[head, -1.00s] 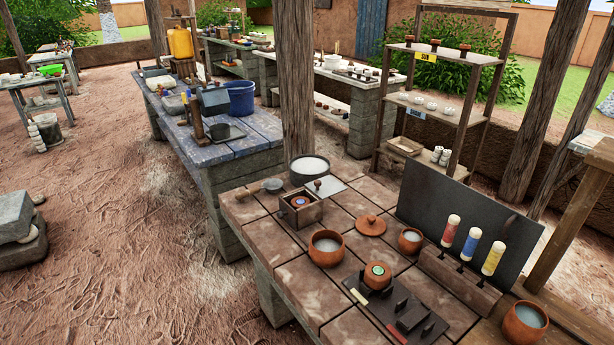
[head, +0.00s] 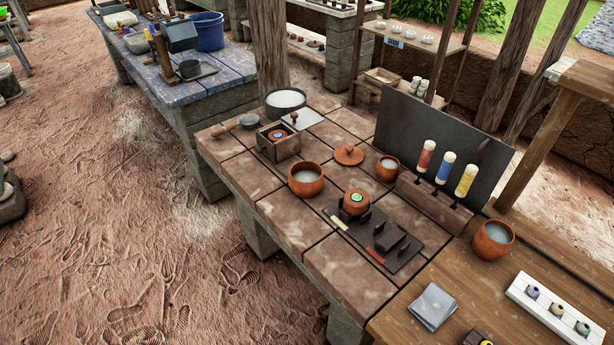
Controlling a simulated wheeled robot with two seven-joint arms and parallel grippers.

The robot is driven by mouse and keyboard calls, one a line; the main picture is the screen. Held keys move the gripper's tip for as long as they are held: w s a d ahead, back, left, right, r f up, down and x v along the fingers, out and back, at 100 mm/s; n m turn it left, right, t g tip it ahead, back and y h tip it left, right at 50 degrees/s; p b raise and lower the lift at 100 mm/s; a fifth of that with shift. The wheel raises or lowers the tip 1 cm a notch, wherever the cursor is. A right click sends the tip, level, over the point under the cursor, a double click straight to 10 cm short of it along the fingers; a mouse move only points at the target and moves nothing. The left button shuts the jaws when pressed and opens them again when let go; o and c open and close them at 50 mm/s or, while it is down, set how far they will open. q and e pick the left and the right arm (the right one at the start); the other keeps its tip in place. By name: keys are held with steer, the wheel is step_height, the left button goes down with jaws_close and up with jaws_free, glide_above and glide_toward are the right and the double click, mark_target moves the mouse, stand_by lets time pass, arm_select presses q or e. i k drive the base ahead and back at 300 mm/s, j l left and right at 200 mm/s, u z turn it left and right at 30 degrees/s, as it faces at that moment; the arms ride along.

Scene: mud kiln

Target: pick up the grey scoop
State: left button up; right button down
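The grey scoop (head: 249,120) lies at the far left corner of the brick-topped table (head: 235,172). It has a round grey bowl and a brown handle (head: 224,130) that points left toward the table's edge. It lies just left of a dark round tub of white material (head: 285,101) and behind a small wooden box (head: 279,150). Neither of my grippers shows in the head view, and nothing is seen touching the scoop.
Terracotta bowls (head: 306,182), a lid (head: 348,155), a dark tool plate (head: 400,245) and three coloured bottles (head: 444,168) share the table. A dark upright panel (head: 430,130) stands behind. A post (head: 270,50) rises beyond the tub.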

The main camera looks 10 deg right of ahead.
mark_target(236, 127)
steer(key=i+j+z, duration=0.1)
steer(key=z, duration=0.25)
steer(key=i+j+z, duration=0.1)
steer(key=z, duration=0.25)
steer(key=j+z, duration=0.35)
steer(key=i+l, duration=0.05)
